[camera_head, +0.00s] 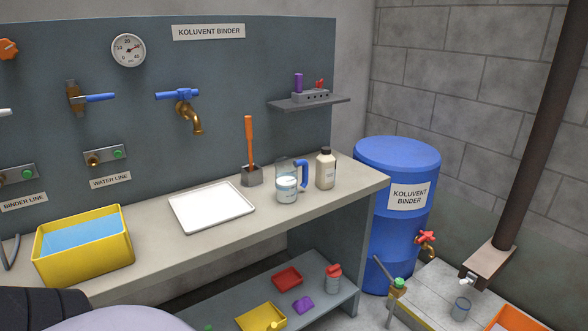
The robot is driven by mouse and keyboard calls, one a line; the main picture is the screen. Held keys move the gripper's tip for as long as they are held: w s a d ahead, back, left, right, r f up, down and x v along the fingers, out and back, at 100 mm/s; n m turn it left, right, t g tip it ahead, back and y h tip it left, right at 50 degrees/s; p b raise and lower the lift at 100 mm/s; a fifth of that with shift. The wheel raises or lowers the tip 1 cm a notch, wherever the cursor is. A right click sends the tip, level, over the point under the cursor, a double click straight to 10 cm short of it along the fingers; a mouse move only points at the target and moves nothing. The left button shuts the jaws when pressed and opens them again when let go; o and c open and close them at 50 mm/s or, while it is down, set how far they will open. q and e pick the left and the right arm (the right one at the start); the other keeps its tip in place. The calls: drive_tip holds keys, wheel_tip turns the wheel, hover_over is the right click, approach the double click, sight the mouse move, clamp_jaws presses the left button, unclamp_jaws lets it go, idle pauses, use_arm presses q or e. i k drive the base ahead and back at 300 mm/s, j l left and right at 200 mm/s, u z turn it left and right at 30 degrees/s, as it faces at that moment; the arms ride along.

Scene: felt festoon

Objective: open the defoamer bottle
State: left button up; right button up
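A cream bottle (325,173) stands upright near the right end of the bench, just right of a clear jug with a blue handle (287,188). It looks like the defoamer bottle, but its label is too small to read. A dark cap (325,151) sits on its neck. Neither of my grippers is in view. Only a dark and pale part of my own body shows at the bottom left, far from the bottle.
The bench (168,240) also bears a white tray (212,206), a yellow bin (85,262) of blue liquid and an orange-handled tool in a grey holder (252,176). A brass tap (187,112) juts from the panel. A blue drum (385,230) stands right of the bench.

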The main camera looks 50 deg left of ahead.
sight(326, 164)
drive_tip(key=i+u, duration=0.1)
drive_tip(key=u, duration=1.7)
drive_tip(key=i+l+u, duration=0.1)
drive_tip(key=l+u, duration=0.45)
drive_tip(key=i+l+u, duration=0.15)
drive_tip(key=l, duration=0.7)
drive_tip(key=l+u, duration=0.2)
drive_tip(key=l, duration=0.6)
drive_tip(key=i, duration=0.05)
